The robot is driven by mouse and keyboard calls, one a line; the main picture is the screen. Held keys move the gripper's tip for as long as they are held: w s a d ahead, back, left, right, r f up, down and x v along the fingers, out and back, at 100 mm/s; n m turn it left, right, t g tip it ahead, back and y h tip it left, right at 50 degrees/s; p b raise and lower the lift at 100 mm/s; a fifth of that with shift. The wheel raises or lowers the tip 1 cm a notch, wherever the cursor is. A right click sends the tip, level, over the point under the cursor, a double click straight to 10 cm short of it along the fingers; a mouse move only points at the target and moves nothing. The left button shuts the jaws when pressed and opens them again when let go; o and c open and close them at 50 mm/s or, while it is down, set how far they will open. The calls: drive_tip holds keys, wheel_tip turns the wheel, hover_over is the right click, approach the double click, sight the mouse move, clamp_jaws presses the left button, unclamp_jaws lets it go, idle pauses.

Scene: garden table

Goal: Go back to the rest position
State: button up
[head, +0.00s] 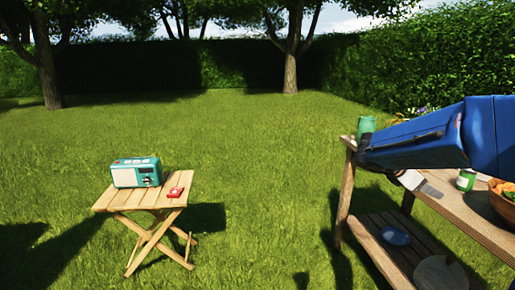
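My blue arm reaches in from the right edge, above the wooden bench. Its dark end is near the bench's left end. A pale grey piece (411,180) shows just below the arm, over the bench top; I cannot tell whether it belongs to my gripper or is a thing on the bench. My gripper's fingers cannot be made out clearly, and the arm hides part of the bench behind it.
The wooden bench (462,206) holds a green cup (366,127), a green can (466,180) and a brown bowl (503,201). A blue dish (395,236) lies on its lower shelf. Grass between is clear.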

drive_tip(key=s+a+f+m+y, duration=0.3)
drive_tip(key=s+a+m, duration=0.3)
drive_tip(key=s, duration=0.3)
drive_tip(key=s+a+f+m+t+y, duration=0.1)
drive_tip(key=s+a+f+m+y, duration=0.3)
drive_tip(key=s+a, duration=0.5)
drive_tip(key=s+a+f+m+t+y, duration=0.1)
drive_tip(key=s+a+f+m+y, duration=0.3)
drive_tip(key=s+a+m, duration=0.3)
drive_tip(key=s+m+y, duration=0.1)
drive_tip(key=s, duration=0.2)
drive_tip(key=shift+s+a+f, duration=0.15)
drive_tip(key=shift+a+f, duration=0.05)
